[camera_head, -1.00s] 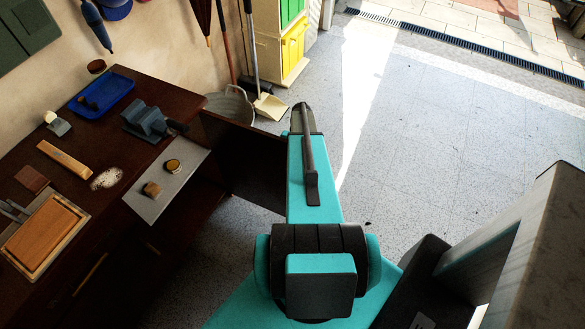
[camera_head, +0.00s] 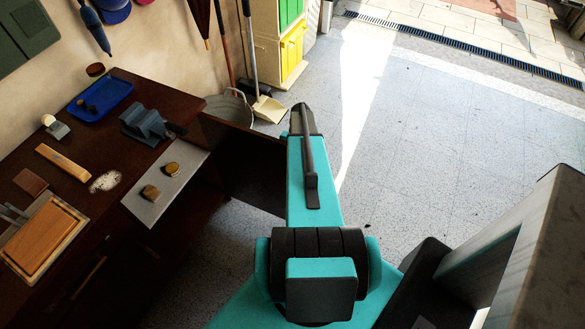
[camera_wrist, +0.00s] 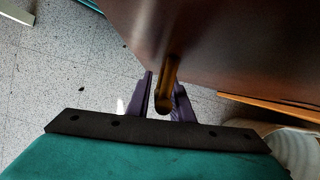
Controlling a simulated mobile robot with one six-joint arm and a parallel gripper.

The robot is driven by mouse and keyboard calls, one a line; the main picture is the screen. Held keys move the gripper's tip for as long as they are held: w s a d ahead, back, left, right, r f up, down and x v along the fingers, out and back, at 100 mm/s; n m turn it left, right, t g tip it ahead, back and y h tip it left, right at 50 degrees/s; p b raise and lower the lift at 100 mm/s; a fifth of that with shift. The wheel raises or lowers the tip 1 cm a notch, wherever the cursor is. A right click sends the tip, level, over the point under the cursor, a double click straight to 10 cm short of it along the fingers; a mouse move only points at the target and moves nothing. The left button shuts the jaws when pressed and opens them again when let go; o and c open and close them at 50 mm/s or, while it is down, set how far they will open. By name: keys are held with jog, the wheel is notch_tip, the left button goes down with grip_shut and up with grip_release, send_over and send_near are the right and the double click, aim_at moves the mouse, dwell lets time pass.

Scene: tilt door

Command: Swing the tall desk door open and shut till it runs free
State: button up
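The tall desk door (camera_head: 243,160) is a dark brown panel standing swung out from the right end of the desk. Its outer part is hidden behind my teal arm in the head view. In the wrist view the door (camera_wrist: 235,40) fills the upper right, with a brass handle (camera_wrist: 171,78) on it. My gripper (camera_wrist: 163,100) has its dark purple fingers on either side of the handle and looks shut on it. The gripper is hidden in the head view.
The dark desk (camera_head: 185,105) at left bears a blue tray (camera_head: 101,99), a grey vise (camera_head: 147,121) and a cutting board (camera_head: 42,240). The floor at right (camera_head: 430,140) is clear.

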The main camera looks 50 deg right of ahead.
aim_at(243, 130)
jog(key=b+v, duration=0.3)
jog(key=v, duration=1)
dwell(0.6)
